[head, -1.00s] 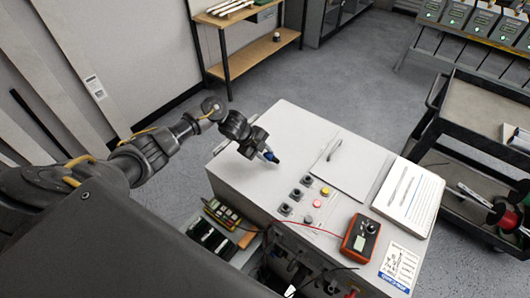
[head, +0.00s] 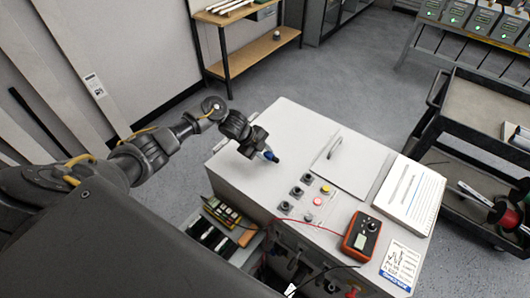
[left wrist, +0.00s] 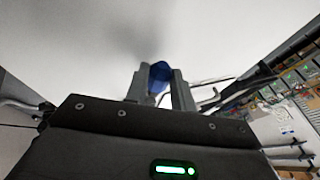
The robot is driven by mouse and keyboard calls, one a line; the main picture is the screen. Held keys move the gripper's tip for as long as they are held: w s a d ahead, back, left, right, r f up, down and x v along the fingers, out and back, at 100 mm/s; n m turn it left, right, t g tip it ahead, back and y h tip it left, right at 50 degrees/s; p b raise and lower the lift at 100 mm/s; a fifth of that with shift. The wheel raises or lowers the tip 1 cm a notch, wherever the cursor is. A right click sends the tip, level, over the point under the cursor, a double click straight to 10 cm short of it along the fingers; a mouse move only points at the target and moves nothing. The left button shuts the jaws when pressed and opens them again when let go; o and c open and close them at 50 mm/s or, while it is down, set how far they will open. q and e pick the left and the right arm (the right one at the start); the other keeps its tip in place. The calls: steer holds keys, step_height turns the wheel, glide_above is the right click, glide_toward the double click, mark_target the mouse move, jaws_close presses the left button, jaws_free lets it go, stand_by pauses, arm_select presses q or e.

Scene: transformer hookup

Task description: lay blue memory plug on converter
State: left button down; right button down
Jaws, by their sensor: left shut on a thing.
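A blue memory plug (head: 267,153) with a dark tip sits in the jaws of my left gripper (head: 262,150). In the left wrist view the blue plug (left wrist: 160,73) shows between the two grey fingers (left wrist: 160,88). My left gripper is shut on it over the left part of the pale top of a large cabinet (head: 290,130), which appears to be the converter. I cannot tell whether the plug's tip touches that top. My right gripper is not in view.
Free surface lies around the plug. A dark cart (head: 485,125) stands at right.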

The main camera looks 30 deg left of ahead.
arm_select(q)
steer(key=shift+f+b, duration=0.75)
steer(key=shift+f, duration=0.3)
steer(key=c, duration=1.2)
jaws_free()
steer(key=shift+o, duration=0.5)
steer(key=shift+s, duration=0.1)
steer(key=shift+s+f, duration=0.2)
steer(key=b+v, duration=0.1)
steer(key=v, duration=1)
steer(key=shift+w+r, duration=0.35)
steer(key=shift+d, duration=0.1)
